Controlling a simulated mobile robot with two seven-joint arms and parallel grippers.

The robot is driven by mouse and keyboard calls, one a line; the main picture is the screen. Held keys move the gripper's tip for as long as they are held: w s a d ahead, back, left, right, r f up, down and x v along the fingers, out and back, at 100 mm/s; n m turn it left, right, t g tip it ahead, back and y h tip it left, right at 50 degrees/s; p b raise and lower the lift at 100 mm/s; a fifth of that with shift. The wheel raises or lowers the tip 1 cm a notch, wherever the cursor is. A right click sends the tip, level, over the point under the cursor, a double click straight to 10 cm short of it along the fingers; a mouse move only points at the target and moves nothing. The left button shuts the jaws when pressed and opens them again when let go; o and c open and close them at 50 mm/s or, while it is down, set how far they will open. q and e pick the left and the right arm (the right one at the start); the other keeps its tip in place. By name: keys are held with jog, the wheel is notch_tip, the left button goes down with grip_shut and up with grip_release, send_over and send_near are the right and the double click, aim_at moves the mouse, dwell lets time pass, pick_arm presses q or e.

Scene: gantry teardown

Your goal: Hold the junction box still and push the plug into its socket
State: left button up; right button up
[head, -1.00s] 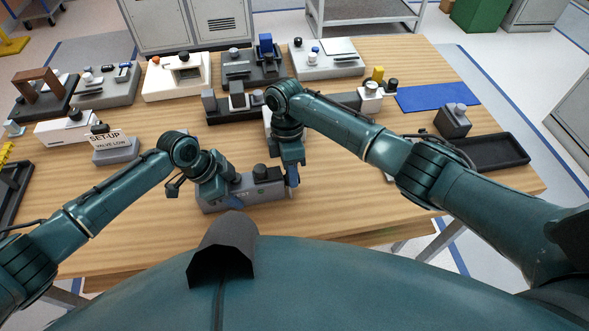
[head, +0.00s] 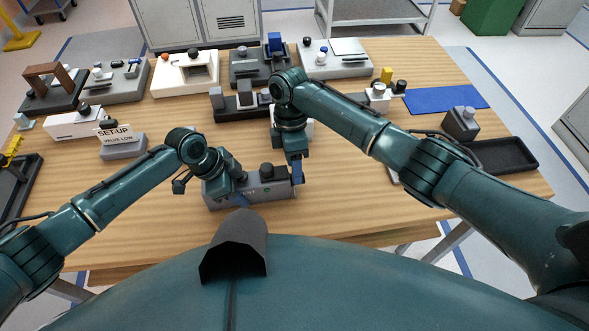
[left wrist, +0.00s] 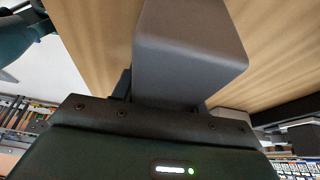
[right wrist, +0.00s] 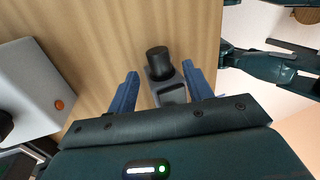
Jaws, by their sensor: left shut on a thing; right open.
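The grey junction box (head: 268,189) lies on the table's near side, with a black round knob-like part (head: 266,170) on top. My left gripper (head: 238,197) is shut on the box; its grey body (left wrist: 190,60) fills the middle of the left wrist view. My right gripper (head: 297,178) is at the box's right end, its blue fingers open. In the right wrist view the black round part (right wrist: 158,62) and the box end (right wrist: 172,93) appear between the spread fingers of the right gripper (right wrist: 160,84). I cannot single out the plug or its socket.
Several fixtures stand along the table's back, including a white block (head: 183,75). A "SET-UP" sign (head: 115,134) stands left of the box. A blue mat (head: 447,97) and a black tray (head: 500,155) lie right. Bare wood surrounds the box in front.

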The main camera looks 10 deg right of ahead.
jog(key=w+d+r, duration=0.2)
jog(key=d+r, duration=0.2)
jog(key=r, duration=0.5)
jog(key=shift+w+r, duration=0.25)
jog(key=shift+w, duration=0.05)
